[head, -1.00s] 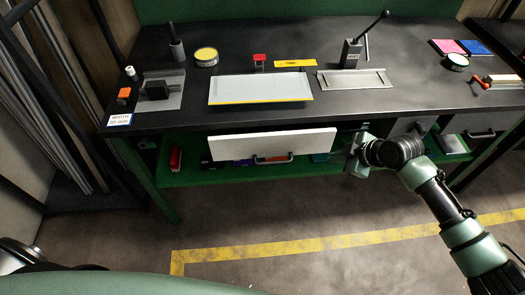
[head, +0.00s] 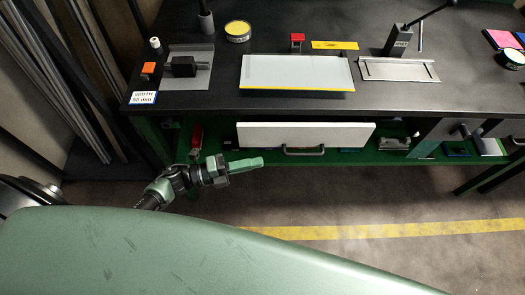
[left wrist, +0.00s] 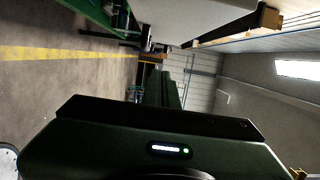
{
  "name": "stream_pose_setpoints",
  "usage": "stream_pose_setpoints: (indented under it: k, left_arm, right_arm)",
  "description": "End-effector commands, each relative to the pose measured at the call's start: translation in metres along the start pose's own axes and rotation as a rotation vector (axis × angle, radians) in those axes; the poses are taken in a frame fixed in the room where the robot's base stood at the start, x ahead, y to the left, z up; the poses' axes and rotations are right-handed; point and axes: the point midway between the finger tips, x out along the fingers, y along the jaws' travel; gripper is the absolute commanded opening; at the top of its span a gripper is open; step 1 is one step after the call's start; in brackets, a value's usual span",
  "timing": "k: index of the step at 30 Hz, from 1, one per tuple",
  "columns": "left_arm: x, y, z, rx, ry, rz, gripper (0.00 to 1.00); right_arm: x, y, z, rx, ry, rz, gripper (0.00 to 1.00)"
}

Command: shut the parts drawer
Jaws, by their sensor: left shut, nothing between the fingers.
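The parts drawer shows in the head view as a wide white front (head: 305,134) under the bench top, with a dark bar handle (head: 303,152) at its lower middle. Its inside is hidden, so I cannot tell how far out it stands. My left gripper (head: 256,162) is shut and empty, its green fingers pointing right. In the picture it lies just below the left part of the drawer front, left of the handle; I cannot tell whether it touches. In the left wrist view the shut fingers (left wrist: 165,90) point away past a pale surface at the top. My right gripper is out of view.
The dark bench top (head: 205,98) holds a pale plate (head: 297,72), a lever press (head: 397,40) and several small items. A green lower shelf (head: 345,158) carries a red object (head: 197,136). Floor with a yellow line (head: 400,230) lies in front.

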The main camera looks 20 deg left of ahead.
Motion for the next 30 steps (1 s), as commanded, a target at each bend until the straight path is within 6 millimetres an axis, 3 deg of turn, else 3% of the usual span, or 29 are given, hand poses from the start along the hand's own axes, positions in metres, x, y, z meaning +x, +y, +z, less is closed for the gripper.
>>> stream_pose_setpoints:
  k: [13,19,30]
  left_arm:
    - [0.092,-0.001,0.001,-0.004,-0.003,-0.004,0.0]
    - [0.096,0.003,0.031,-0.002,-0.004,0.0,0.0]
    - [0.097,0.0,0.04,-0.005,-0.004,0.0,0.0]
  right_arm:
    - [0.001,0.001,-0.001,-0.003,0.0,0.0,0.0]
    - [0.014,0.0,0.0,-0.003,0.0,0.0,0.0]
    - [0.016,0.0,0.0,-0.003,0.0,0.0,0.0]
